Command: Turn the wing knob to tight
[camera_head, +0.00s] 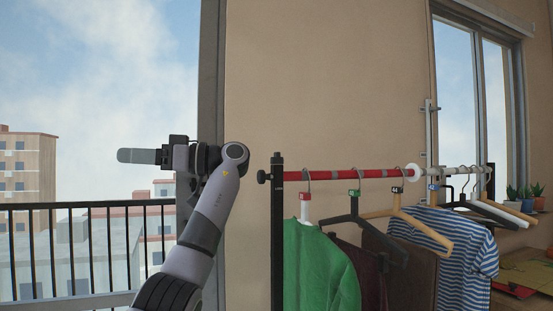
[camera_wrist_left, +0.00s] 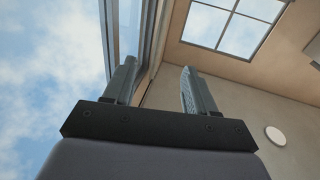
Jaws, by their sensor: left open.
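The wing knob (camera_head: 263,177) is a small dark knob on the left side of the clothes rack's black post (camera_head: 278,215), near its top. Whether it is tight cannot be told at this size. My left gripper (camera_head: 124,155) is raised to the left of the post, pointing left, away from the knob and well apart from it. In the left wrist view its two fingers (camera_wrist_left: 158,88) stand apart with nothing between them. The knob does not show in the left wrist view. My right gripper is not in view.
A red rail (camera_head: 350,175) runs right from the post, carrying hangers with a green garment (camera_head: 315,270), dark garments and a striped shirt (camera_head: 455,245). Potted plants (camera_head: 525,195) stand at the far right. A balcony railing (camera_head: 90,245) is at left. The space between gripper and post is partly filled by my arm.

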